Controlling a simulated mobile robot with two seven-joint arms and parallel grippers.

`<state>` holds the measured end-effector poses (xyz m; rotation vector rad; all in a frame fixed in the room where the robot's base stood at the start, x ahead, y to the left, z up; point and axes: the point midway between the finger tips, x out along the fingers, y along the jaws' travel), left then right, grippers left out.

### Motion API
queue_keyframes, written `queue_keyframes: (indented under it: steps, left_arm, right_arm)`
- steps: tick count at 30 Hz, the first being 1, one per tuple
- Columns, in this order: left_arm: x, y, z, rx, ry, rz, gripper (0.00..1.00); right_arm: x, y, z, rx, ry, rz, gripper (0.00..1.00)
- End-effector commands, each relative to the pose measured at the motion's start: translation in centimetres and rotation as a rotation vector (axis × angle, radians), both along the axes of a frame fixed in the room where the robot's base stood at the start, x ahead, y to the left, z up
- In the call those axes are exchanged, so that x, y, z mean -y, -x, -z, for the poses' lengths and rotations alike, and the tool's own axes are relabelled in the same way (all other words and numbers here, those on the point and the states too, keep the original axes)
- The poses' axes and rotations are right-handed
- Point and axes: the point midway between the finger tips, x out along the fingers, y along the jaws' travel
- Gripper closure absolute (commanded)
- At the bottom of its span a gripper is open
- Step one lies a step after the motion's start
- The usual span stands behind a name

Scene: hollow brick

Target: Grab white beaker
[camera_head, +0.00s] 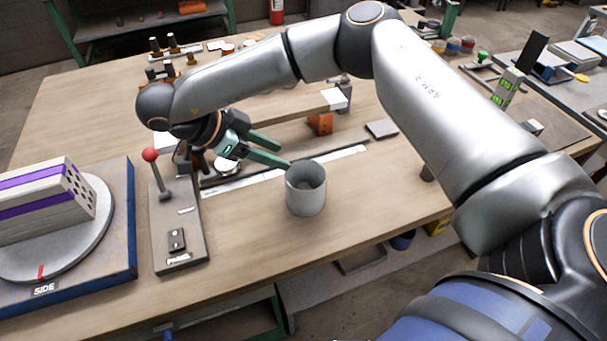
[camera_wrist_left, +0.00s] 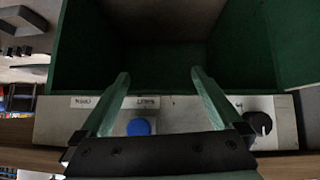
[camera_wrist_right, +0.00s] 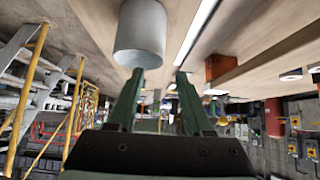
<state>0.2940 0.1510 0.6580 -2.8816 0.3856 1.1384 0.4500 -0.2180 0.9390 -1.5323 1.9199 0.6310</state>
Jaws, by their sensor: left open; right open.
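The beaker (camera_head: 305,190) looks light grey and stands upright on the wooden table in the head view. It also shows in the right wrist view (camera_wrist_right: 140,36), just beyond and left of the fingertips. My right gripper (camera_head: 287,157) is open and empty, with its green fingers pointing at the beaker from the left. One finger reaches near the beaker's rim; I cannot tell whether they touch. In the right wrist view my right gripper (camera_wrist_right: 160,75) has nothing between its fingers. My left gripper (camera_wrist_left: 158,78) is open and empty in the left wrist view, in front of a dark green box-like opening.
A lever panel with a red knob (camera_head: 150,155) stands left of the beaker. A turntable (camera_head: 100,240) holds a grey and purple block. An orange block (camera_head: 320,122) and a metal rail (camera_head: 345,154) lie behind the beaker.

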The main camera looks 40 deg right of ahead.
Motion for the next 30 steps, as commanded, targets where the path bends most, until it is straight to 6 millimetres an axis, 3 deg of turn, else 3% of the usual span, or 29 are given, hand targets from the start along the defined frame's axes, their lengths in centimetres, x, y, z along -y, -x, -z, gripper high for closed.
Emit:
queue_keyframes:
  steps: [18, 27, 30]
  left_arm:
    - [0.5, -0.3, 0.2, 0.005, 0.006, 0.009, 0.00]
    - [0.6, -0.4, 0.1, 0.007, 0.008, 0.012, 0.00]
    - [0.6, -0.4, 0.1, 0.007, 0.008, 0.012, 0.00]
  right_arm:
    - [4.9, 1.3, 5.3, -0.001, -0.004, 0.001, 0.49]
    - [5.1, 1.4, 5.5, 0.000, -0.004, -0.001, 0.49]
    - [5.1, 1.4, 5.5, 0.000, -0.004, -0.001, 0.60]
